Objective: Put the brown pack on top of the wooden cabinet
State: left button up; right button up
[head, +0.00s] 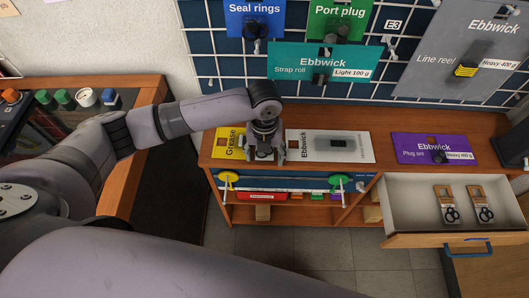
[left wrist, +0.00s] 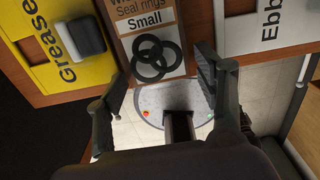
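A brown pack (left wrist: 153,45) labelled "Seal rings Small", with black rings on its front, lies on the wooden cabinet (head: 377,131) by its front edge, between the yellow and white cards. In the head view my left gripper covers that spot. My left gripper (head: 265,153) points down there with its fingers apart. In the left wrist view the two fingers (left wrist: 163,80) stand on either side of the pack's near end; I see no clear grip on it. My right gripper is not in view.
A yellow Grease card (head: 230,142), a white Ebbwick card (head: 310,145) and a purple card (head: 430,148) lie on the cabinet top. The drawer juts out at the right with a blue handle (head: 468,250). A pegboard (head: 205,68) stands behind.

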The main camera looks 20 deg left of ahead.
pick_arm(q)
jog(key=shift+o, duration=0.4)
notch_tip(320, 180, up, 12)
jog(key=shift+r, duration=0.25)
jog(key=shift+s+f, duration=0.1)
dwell(0.6)
